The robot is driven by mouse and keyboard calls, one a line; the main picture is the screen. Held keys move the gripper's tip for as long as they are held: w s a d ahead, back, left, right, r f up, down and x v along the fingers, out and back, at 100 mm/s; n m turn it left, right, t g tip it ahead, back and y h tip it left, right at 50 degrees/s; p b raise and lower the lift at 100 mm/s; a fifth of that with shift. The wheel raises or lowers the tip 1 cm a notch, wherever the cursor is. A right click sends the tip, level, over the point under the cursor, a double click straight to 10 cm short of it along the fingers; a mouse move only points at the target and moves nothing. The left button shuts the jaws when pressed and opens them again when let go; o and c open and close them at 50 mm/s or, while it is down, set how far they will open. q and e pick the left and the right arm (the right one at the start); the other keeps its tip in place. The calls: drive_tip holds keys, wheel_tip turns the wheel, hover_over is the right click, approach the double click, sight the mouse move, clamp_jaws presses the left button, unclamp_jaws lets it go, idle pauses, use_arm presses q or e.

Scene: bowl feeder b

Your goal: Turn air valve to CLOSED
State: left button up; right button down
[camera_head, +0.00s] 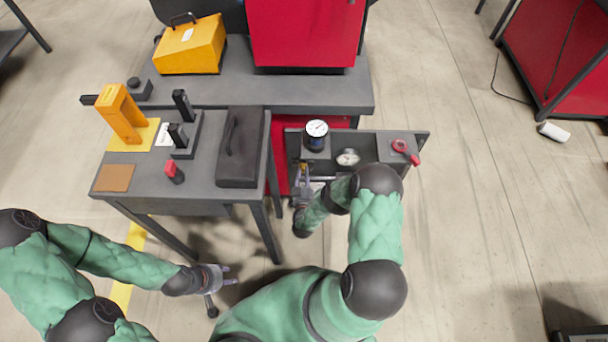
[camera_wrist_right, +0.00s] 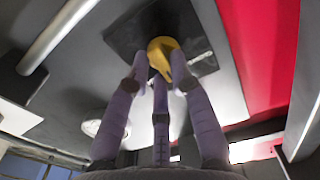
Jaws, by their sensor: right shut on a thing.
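A yellow knob (camera_wrist_right: 161,48) sits on a dark square plate (camera_wrist_right: 125,32) in the right wrist view. The fingers of my right gripper (camera_wrist_right: 158,72) are closed around its near side. In the head view my right gripper (camera_head: 303,172) is at the left part of the grey panel (camera_head: 375,143), below the dial gauge; the knob is hidden there. A red lever (camera_head: 404,150) is at the panel's right end. I see no CLOSED marking, and cannot tell the knob's angle. My left gripper (camera_head: 228,276) is open and empty, in front of the table.
A round gauge (camera_head: 317,129) and a second gauge (camera_head: 348,157) are on the panel. The grey table (camera_head: 140,180) on the left carries an orange bracket (camera_head: 122,113), a black box (camera_head: 240,147) and a red button (camera_head: 172,170).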

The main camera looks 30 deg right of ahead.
drive_tip(key=shift+n, duration=0.4)
drive_tip(key=n, duration=0.8)
drive_tip(key=shift+a+r, duration=0.1)
drive_tip(key=shift+n, duration=0.3)
drive_tip(key=c, duration=1.1)
unclamp_jaws()
